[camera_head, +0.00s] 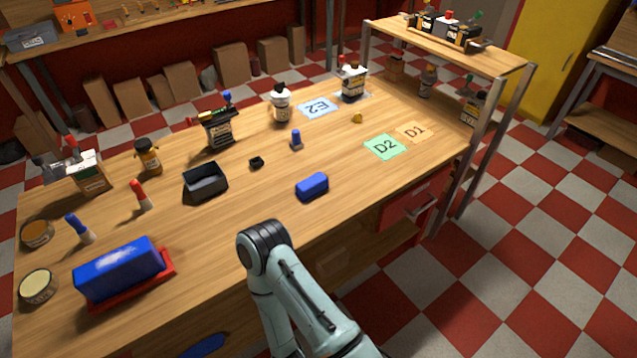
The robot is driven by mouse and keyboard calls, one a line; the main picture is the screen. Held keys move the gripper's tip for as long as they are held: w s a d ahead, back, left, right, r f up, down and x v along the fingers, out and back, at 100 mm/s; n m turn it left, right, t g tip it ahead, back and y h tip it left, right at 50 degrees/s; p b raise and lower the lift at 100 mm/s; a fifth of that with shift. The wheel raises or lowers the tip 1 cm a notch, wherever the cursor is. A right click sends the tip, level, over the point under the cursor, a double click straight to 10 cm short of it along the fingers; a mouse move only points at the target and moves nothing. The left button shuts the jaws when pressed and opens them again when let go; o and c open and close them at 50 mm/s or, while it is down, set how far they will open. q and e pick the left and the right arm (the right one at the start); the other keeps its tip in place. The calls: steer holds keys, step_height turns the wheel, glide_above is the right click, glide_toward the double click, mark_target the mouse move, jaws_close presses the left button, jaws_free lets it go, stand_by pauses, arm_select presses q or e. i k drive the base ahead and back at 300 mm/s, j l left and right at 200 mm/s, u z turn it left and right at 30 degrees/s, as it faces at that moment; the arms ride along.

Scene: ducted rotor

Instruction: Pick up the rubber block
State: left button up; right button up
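A small blue block (312,186) with rounded edges lies on the wooden workbench (250,215), near its front edge. It looks like the rubber block, though its material cannot be told. A larger blue block (118,268) sits on a red base (165,270) at the bench's front left. One of my arms rises from the bottom of the picture, its elbow bent in front of the bench. Neither of my grippers shows, and nothing is seen touching the small blue block.
A raised shelf (450,45) borders the right end. Bench around the small block is clear.

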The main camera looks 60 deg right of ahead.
mark_target(309, 187)
steer(key=z, duration=2.2)
